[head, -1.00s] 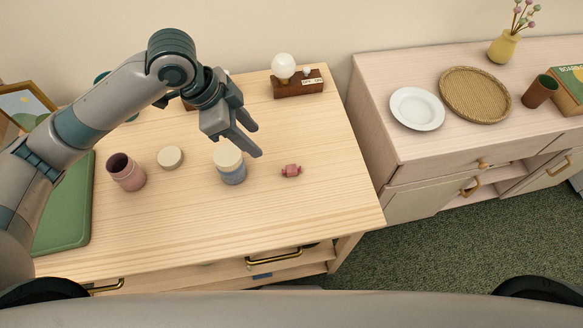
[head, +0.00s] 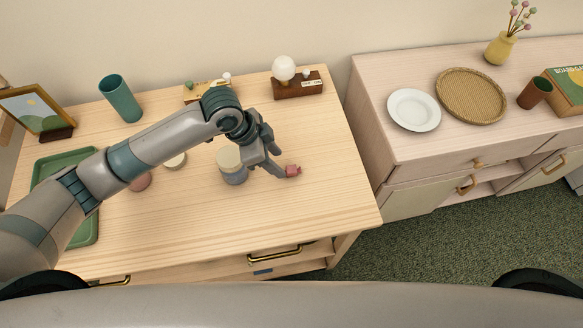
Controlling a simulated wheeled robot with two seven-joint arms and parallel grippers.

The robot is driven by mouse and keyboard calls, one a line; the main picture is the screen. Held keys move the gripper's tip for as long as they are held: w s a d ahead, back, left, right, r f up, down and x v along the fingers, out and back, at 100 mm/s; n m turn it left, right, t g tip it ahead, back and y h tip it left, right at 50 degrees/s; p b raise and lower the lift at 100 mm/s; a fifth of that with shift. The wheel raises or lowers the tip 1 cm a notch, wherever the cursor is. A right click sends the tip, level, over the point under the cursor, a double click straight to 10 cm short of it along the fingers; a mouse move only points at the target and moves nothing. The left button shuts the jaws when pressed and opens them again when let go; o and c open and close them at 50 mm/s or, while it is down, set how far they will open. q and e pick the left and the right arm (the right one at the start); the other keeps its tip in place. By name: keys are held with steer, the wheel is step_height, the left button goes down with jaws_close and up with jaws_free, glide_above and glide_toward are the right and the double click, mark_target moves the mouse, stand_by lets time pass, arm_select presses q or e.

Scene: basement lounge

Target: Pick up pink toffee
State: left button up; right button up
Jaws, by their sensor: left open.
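The pink toffee (head: 294,170) lies on the light wooden dresser top, right of the blue-grey jar with a cream lid (head: 231,165). My left gripper (head: 281,170) is low over the dresser, just left of the toffee, with its fingers pointing down and right toward it. Its jaws are open. A fingertip overlaps the toffee's left edge in the picture; I cannot tell whether they touch. My right gripper is not in view.
The jar stands close to the left gripper. A pink cup (head: 140,182) is partly behind my arm, near a round cream lid (head: 175,160). A teal cup (head: 120,98), picture frame (head: 37,110) and lamp (head: 284,70) stand behind. The dresser's front right is clear.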

mark_target(289, 169)
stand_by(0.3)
arm_select(q)
steer(key=shift+d+f+p, duration=0.35)
steer(key=shift+d+p, duration=0.1)
steer(key=x, duration=0.1)
steer(key=p+x, duration=0.1)
steer(key=x, duration=0.1)
steer(key=shift+d+r, duration=0.1)
steer(key=shift+d, duration=0.15)
steer(key=shift+w+d+f+p, duration=0.15)
steer(key=shift+f+p, duration=0.2)
steer(key=shift+f, duration=0.25)
jaws_close()
